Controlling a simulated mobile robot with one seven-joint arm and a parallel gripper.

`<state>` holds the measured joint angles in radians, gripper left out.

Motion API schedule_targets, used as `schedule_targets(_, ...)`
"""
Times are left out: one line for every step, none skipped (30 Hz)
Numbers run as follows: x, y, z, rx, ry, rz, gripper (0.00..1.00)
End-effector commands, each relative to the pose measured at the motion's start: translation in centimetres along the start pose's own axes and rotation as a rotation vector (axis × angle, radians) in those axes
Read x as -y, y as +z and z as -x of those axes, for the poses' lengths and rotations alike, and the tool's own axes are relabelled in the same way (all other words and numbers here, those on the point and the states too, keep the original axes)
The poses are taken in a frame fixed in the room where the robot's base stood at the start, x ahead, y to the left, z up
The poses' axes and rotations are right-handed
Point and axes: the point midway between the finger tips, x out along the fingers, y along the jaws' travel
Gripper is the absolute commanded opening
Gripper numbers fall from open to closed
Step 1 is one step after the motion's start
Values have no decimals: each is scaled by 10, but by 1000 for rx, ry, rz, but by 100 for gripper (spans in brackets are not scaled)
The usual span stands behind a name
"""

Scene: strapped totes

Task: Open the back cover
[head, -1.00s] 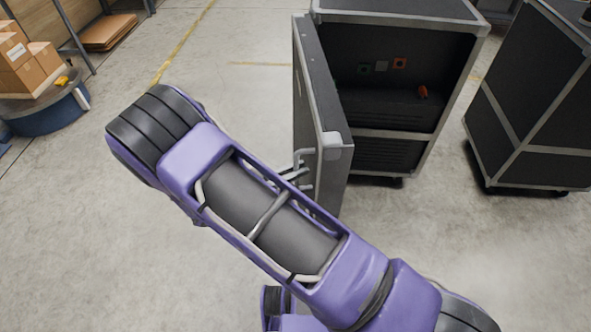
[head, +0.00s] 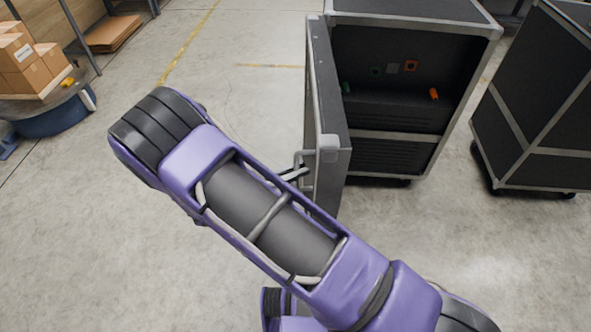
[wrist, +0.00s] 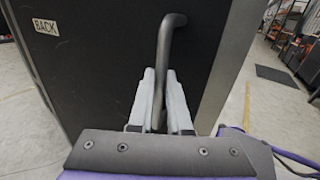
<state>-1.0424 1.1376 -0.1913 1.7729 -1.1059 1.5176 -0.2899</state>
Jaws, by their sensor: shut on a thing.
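The back cover (head: 328,120) is a dark panel with a grey metal frame. It stands swung out at the left side of a black case (head: 390,110), whose inside is exposed. In the wrist view the cover's outer face (wrist: 95,60) fills the left and middle, with a white "BACK" label (wrist: 46,27). My gripper (wrist: 160,98) is shut on the cover's dark bent handle (wrist: 173,35), with a finger on each side of the bar. In the head view my purple arm hides most of the gripper; the handle (head: 299,163) shows at the arm's edge.
A second black case (head: 540,100) on casters stands to the right of the open one. Cardboard boxes (head: 25,65) sit on a blue round base (head: 50,115) at the far left. The concrete floor left of the cover is clear.

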Motion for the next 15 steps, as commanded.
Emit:
schedule_targets(-3,3,-2,4,3,-6,0)
schedule_targets(-3,3,-2,4,3,-6,0)
schedule_targets(-3,3,-2,4,3,-7,0)
schedule_targets(-3,3,-2,4,3,-7,0)
schedule_targets(-3,3,-2,4,3,-7,0)
schedule_targets(-3,3,-2,4,3,-7,21)
schedule_targets(-3,3,-2,4,2,-7,27)
schedule_targets(-3,2,-2,4,2,-6,32)
schedule_targets(-2,2,-2,3,2,-5,39)
schedule_targets(-2,2,-2,3,2,-5,45)
schedule_targets(-2,2,-2,3,2,-4,46)
schedule_targets(-2,2,-1,3,2,-4,46)
schedule_targets(-2,2,-1,2,2,-4,46)
schedule_targets(-2,1,-1,2,2,-3,46)
schedule_targets(-1,1,-1,2,2,-3,46)
